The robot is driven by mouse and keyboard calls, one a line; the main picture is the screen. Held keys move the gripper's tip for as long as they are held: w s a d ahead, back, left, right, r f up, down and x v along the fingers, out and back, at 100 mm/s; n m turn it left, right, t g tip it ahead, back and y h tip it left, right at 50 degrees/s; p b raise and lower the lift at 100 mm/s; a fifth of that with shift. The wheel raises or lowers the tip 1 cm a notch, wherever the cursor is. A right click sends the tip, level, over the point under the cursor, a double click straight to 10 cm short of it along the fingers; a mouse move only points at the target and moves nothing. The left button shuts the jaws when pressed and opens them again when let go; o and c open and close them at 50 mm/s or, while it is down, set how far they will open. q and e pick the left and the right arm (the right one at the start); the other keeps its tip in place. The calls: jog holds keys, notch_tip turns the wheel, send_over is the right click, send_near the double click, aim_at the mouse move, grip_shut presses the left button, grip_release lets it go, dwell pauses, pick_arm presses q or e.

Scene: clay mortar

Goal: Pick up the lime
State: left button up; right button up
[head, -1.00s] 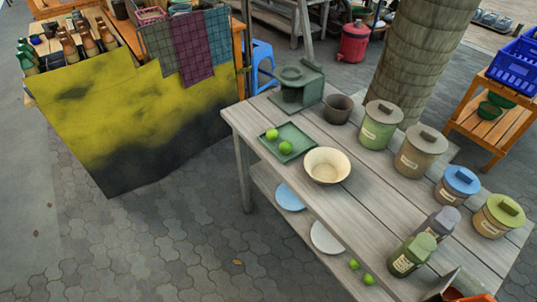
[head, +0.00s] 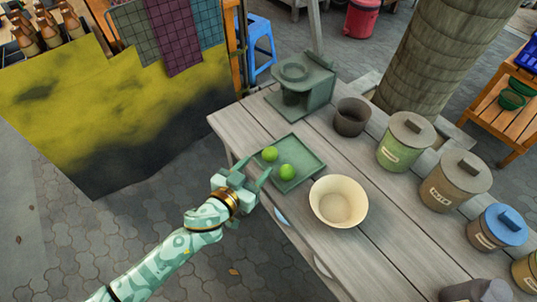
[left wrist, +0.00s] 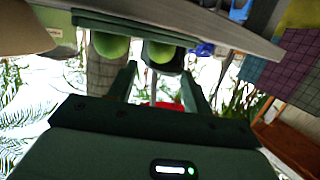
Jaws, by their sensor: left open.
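Two green limes lie on a square green tray (head: 315,165) near the left edge of the wooden table. One lime (head: 270,154) is toward the tray's upper left. The other lime (head: 287,172) is a little below and right of it. My left gripper (head: 254,168) is open and empty, just left of the tray, its fingers pointing toward the limes. In the left wrist view, both limes, one on the left (left wrist: 110,46) and one on the right (left wrist: 160,52), show beyond the open fingers (left wrist: 158,82). My right gripper is not in view.
A cream bowl (head: 338,203) stands right of the tray. A dark cup (head: 351,117) and a green press-like stand (head: 302,85) are behind it. Lidded canisters, including a green one (head: 403,146), line the right. The table's front edge lies below the gripper.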

aim_at(266, 158)
pick_arm(q)
jog(key=shift+x, duration=0.9)
jog(key=b+x, duration=0.1)
jog(key=x, duration=0.1)
jog(key=f+b+x, duration=0.1)
jog(key=x, duration=0.1)
jog(key=shift+w+d, duration=0.1)
jog(key=shift+w, duration=0.15)
jog(key=shift+w+d, duration=0.1)
jog(key=shift+w, duration=0.05)
jog(key=shift+r, duration=0.15)
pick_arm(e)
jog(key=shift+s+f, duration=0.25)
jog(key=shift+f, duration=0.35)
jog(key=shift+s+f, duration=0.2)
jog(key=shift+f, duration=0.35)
pick_arm(q)
jog(key=c, duration=0.7)
